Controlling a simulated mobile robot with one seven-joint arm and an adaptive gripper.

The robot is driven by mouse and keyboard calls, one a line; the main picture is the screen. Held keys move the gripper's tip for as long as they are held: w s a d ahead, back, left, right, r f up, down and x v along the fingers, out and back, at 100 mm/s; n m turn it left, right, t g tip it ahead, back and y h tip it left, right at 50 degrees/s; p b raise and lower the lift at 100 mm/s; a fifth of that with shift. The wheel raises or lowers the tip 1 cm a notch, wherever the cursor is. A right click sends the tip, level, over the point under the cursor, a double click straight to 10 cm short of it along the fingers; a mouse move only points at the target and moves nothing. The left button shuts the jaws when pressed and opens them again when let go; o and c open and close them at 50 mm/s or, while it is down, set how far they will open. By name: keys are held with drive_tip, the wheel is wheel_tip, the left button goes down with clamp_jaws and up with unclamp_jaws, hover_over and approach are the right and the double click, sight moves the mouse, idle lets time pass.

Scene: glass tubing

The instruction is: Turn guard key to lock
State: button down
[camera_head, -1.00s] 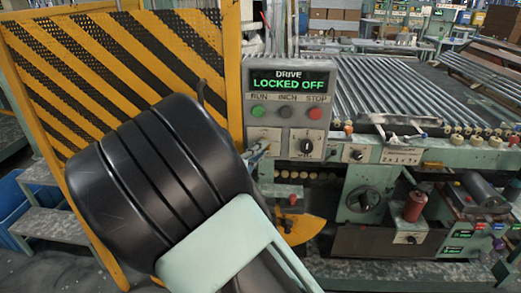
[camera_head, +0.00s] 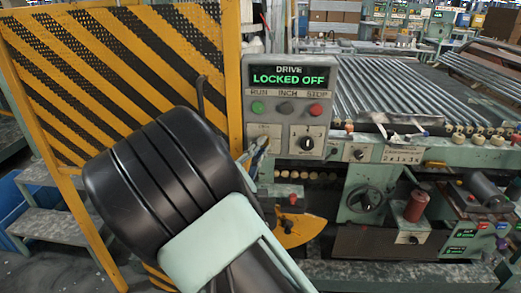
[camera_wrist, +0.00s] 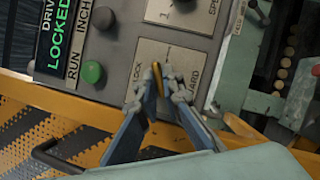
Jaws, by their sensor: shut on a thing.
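The guard key (camera_wrist: 158,79) shows as a narrow brass-coloured edge between my fingertips in the wrist view. It stands at the pale plate (camera_wrist: 144,58) lettered LOCK and GUARD. My gripper (camera_wrist: 165,82) is shut on the key, with its fingers mostly covering it. In the head view my gripper (camera_head: 258,149) reaches the lower left of the grey control panel (camera_head: 291,113), and the key itself is hidden there. The display (camera_head: 289,77) reads DRIVE LOCKED OFF in green. The key's exact angle is hard to tell.
A green button (camera_head: 257,107), a dark one and a red one (camera_head: 316,109) sit above the key plate. A speed knob (camera_head: 307,143) is to its right. The yellow-black mesh guard (camera_head: 130,65) stands close on the left. The roller bed (camera_head: 385,90) lies to the right.

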drive_tip(key=n+t+y+p, duration=0.1)
drive_tip(key=n, duration=0.3)
drive_tip(key=n+t+y+p, duration=0.1)
drive_tip(key=n+y+p, duration=0.1)
drive_tip(key=n, duration=0.3)
drive_tip(key=n+t+y+p, duration=0.1)
drive_tip(key=n+y+p, duration=0.1)
drive_tip(key=n, duration=0.3)
drive_tip(key=shift+d+t, duration=0.25)
drive_tip(key=shift+t, duration=0.05)
drive_tip(key=shift+f+n+y+p, duration=0.1)
drive_tip(key=shift+n+y+p, duration=0.7)
drive_tip(key=shift+n, duration=0.8)
drive_tip(key=c, duration=2.1)
unclamp_jaws()
drive_tip(key=shift+s+f, duration=0.1)
drive_tip(key=v, duration=1.2)
drive_tip(key=shift+d+f, duration=0.1)
